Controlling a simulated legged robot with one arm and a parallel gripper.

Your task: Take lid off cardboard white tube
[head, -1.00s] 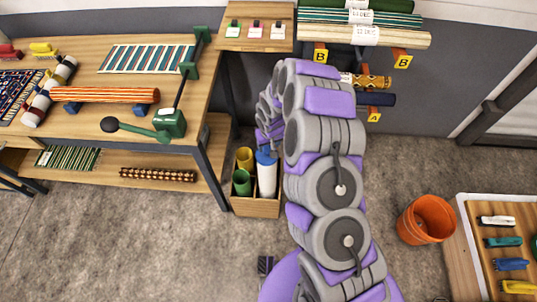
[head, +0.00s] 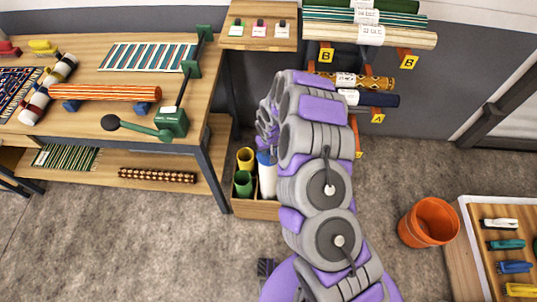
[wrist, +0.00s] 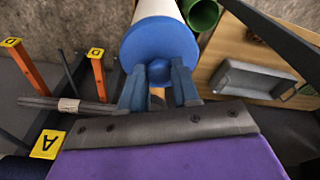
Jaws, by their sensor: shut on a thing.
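The white cardboard tube (head: 267,183) stands upright in a wooden box, partly hidden by my arm in the head view. Its blue lid (head: 264,157) is at its top end. In the wrist view the round blue lid (wrist: 158,42) covers the near end of the white tube (wrist: 156,7), and I see no gap between them. My gripper (wrist: 160,76) is at the lid, its two fingers shut on the small blue knob in the lid's middle.
The wooden box (head: 254,209) also holds a green tube (head: 243,184) and a yellow tube (head: 245,158). The workbench (head: 195,105) stands close on the left, and a rack of rolled rugs (head: 365,38) is behind. An orange bucket (head: 429,222) stands on the right, with open floor between.

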